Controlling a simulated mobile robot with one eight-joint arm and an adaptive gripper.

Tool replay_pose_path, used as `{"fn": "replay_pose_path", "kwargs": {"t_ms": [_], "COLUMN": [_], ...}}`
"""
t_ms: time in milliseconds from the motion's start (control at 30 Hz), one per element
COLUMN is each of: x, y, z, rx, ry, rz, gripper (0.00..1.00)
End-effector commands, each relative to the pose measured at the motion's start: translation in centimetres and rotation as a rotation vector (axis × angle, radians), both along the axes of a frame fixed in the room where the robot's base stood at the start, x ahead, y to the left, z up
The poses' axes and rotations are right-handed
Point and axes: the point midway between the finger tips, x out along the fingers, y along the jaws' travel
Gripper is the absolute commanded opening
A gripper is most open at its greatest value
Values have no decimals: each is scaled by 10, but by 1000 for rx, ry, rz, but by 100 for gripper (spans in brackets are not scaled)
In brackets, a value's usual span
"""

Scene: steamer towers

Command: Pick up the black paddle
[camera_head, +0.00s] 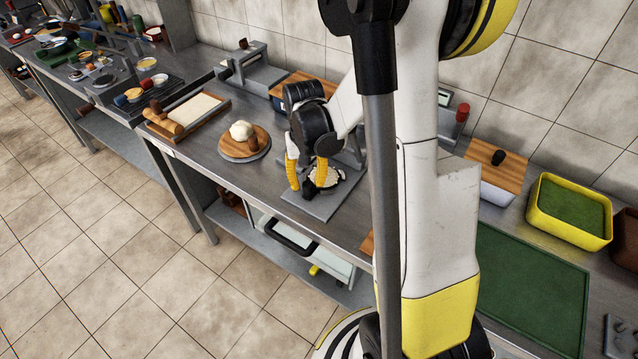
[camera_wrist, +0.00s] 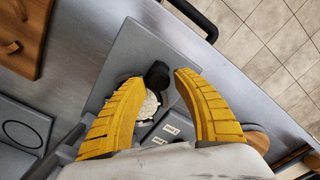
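A black piece (camera_wrist: 157,75), likely the paddle or its handle, shows in the wrist view between my yellow fingers, next to a pale, rough-looking round patch (camera_wrist: 148,104). Both are over a flat grey plate (camera_wrist: 140,45). In the head view the grey plate (camera_head: 318,205) lies on the steel counter, with the pale patch (camera_head: 330,179) partly hidden by a finger. My gripper (camera_head: 305,187) points down above the plate; it also shows in the wrist view (camera_wrist: 158,82). Its fingers are apart, one either side of the black piece. I cannot tell whether they touch it.
A round wooden board (camera_head: 245,148) with a white ball and a brown piece stands left of the plate. A wooden-framed tray (camera_head: 190,112) lies farther left. A yellow bin (camera_head: 570,205) and a green mat (camera_head: 530,290) are to the right. Open tiled floor lies in front.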

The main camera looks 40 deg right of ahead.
Motion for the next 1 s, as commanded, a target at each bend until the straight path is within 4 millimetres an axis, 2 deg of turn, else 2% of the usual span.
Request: {"fn": "replay_pose_path", "kwargs": {"t_ms": [33,133,400,533,1000], "x": [-2,-2,-2,-2,-2], "y": [0,0,0,0,0], "z": [-13,-28,-31,-31,-29], "rx": [0,0,0,0,0], "ry": [0,0,0,0,0], "rz": [0,0,1,1,1], "gripper": [36,36,36,0,0]}}
